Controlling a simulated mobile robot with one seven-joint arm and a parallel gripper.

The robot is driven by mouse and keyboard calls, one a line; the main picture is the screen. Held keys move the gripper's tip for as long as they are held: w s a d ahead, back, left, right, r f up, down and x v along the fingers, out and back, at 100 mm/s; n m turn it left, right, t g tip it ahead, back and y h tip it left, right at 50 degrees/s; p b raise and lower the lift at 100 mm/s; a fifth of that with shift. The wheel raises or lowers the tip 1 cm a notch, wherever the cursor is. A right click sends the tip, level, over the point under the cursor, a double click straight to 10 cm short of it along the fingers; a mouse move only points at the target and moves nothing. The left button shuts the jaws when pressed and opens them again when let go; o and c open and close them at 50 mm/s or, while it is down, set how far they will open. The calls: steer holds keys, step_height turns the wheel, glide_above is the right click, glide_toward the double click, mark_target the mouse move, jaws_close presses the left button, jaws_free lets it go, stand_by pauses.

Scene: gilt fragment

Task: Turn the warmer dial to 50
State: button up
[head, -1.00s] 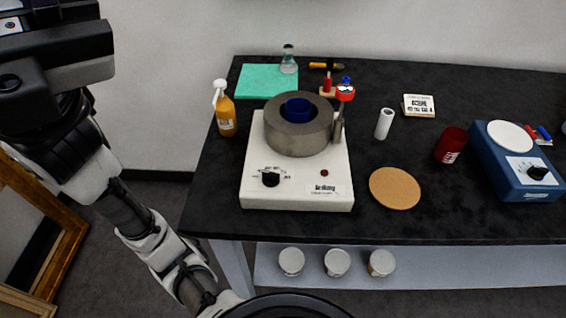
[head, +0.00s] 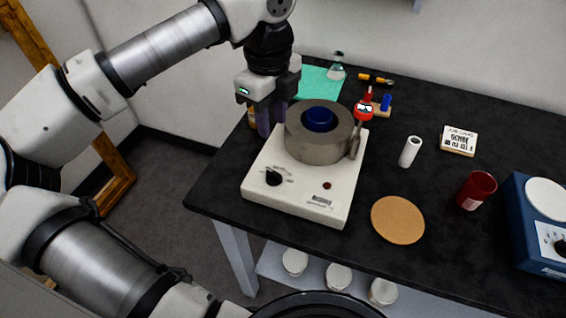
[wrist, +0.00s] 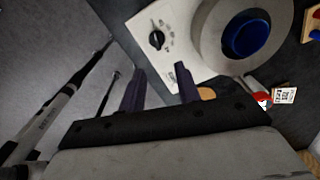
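The warmer (head: 300,200) is a white box on the black table with a grey ring-shaped block (head: 318,146) on top and a blue cup inside it. Its black dial (head: 273,177) is on the front left of the top face; it also shows in the wrist view (wrist: 157,40) with printed marks around it. The numbers are too small to read. My gripper (head: 266,128) hangs above the left rear side of the warmer, beside the grey block and apart from the dial. In the wrist view the two dark fingers (wrist: 160,88) are spread with nothing between them.
A red-topped probe (head: 364,110) stands at the warmer's right rear. A cork mat (head: 398,220), white cylinder (head: 410,151), red cup (head: 477,190) and blue device (head: 540,225) are to the right. The orange bottle is mostly hidden behind my gripper.

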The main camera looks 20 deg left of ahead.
mark_target(271, 171)
steer(key=f+p, duration=0.1)
steer(key=f, duration=0.3)
steer(key=f+p, duration=0.1)
steer(key=f, duration=0.4)
steer(key=f+p, duration=0.1)
steer(key=f, duration=0.4)
steer(key=shift+s+a, duration=0.1)
steer(key=shift+a, duration=0.2)
steer(key=shift+c, duration=0.2)
jaws_close()
